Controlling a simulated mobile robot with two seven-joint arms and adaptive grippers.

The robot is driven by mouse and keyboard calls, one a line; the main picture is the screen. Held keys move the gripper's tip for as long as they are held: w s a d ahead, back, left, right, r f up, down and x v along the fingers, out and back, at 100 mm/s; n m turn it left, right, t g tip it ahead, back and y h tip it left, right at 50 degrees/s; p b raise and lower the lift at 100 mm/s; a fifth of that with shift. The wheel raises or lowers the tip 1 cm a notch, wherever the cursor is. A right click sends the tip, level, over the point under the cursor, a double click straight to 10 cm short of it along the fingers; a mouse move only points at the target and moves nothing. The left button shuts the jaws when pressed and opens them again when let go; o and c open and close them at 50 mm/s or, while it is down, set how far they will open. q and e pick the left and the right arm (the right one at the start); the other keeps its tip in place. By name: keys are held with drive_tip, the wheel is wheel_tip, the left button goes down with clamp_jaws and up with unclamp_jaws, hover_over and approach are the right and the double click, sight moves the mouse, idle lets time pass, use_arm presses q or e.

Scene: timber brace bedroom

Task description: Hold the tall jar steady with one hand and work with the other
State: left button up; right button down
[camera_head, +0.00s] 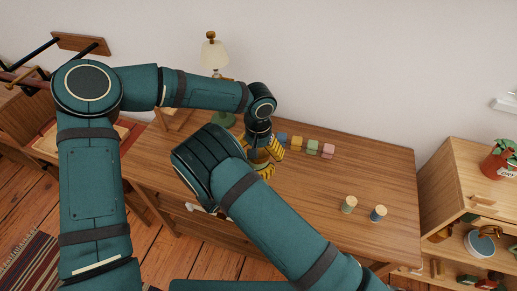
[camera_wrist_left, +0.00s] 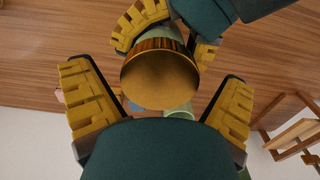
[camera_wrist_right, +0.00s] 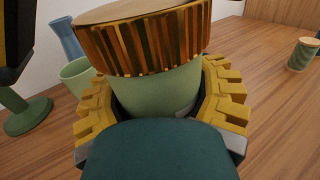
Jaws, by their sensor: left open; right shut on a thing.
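The tall jar has a pale green body (camera_wrist_right: 150,98) and a ridged brass-coloured lid (camera_wrist_right: 150,40). My right gripper (camera_wrist_right: 156,90) is shut on the jar's body below the lid, a finger on each side. In the left wrist view the lid (camera_wrist_left: 160,78) shows from above, with part of the right gripper (camera_wrist_left: 165,32) behind it. My left gripper (camera_wrist_left: 157,92) is open above the lid, its fingers spread to either side and apart from it. In the head view my arms mostly hide the jar.
Several coloured blocks (camera_head: 312,147) stand behind the grippers on the wooden table (camera_head: 300,212). Two small lidded jars (camera_head: 348,204) (camera_head: 378,213) stand to the right. A green cup (camera_wrist_right: 78,74), blue vase (camera_wrist_right: 67,40) and lamp (camera_head: 214,55) are near.

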use_arm(q)
drive_tip(key=c, duration=1.3)
drive_tip(key=m, duration=0.5)
drive_tip(key=shift+m, duration=0.3)
drive_tip(key=m, duration=0.6)
drive_tip(key=o, duration=1.3)
drive_tip(key=shift+r, duration=2.3)
